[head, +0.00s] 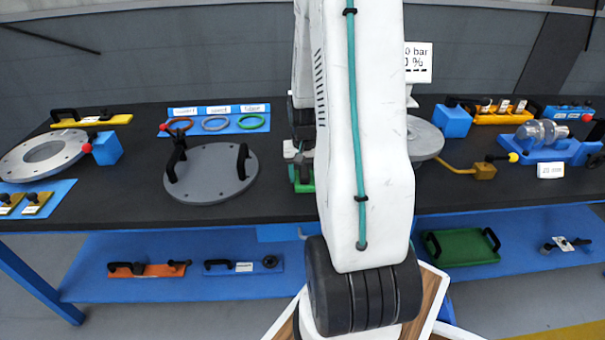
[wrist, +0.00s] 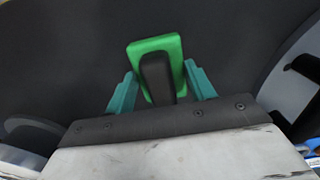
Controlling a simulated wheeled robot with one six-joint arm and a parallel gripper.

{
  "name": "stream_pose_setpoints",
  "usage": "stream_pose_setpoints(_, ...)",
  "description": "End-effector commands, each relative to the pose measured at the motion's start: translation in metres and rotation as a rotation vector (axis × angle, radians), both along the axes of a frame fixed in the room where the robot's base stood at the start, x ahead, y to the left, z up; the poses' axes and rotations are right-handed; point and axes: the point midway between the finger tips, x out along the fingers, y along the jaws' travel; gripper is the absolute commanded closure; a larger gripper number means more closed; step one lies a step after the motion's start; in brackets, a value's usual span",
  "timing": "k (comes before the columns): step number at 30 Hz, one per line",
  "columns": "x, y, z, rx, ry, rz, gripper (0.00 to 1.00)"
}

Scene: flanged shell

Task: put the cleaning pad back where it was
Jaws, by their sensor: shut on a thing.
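The cleaning pad (wrist: 171,44) is a green rounded block with a black handle, seen in the wrist view. My gripper (wrist: 160,80) has its teal fingers on either side of the black handle and is shut on it. In the head view, a bit of the green pad (head: 304,187) shows just left of my white arm, near the front of the dark bench top. My arm hides most of my gripper and the bench behind it there. I cannot tell whether the pad touches the bench.
A grey round cover with black handles (head: 212,174) lies left of the pad. A grey flanged disc (head: 424,138) stands right, partly behind my arm. A blue tray of coloured rings (head: 218,119) lies behind. The lower blue shelf holds a green tray (head: 462,246).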

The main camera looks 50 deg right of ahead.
Motion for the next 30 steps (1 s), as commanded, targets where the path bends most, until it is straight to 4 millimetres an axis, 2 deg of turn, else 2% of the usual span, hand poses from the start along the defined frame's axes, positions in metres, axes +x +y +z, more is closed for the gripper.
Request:
stream_pose_setpoints(8,0.0,0.0,-0.003,0.001,0.001,0.0,0.67)
stream_pose_setpoints(9,0.0,0.0,-0.003,0.001,0.001,0.0,0.35)
stream_pose_setpoints(10,0.0,0.0,-0.003,0.001,0.001,0.0,0.26)
stream_pose_setpoints(11,0.0,0.0,-0.003,0.001,0.001,0.0,0.24)
stream_pose_setpoints(19,0.0,0.0,-0.002,0.0,0.0,0.0,0.24)
stream_pose_setpoints(22,0.0,0.0,0.005,-0.002,-0.001,0.0,0.24)
stream_pose_setpoints(26,0.001,-0.001,0.025,-0.004,-0.003,0.0,0.24)
stream_pose_setpoints(30,0.001,-0.001,0.057,-0.005,-0.005,0.0,0.24)
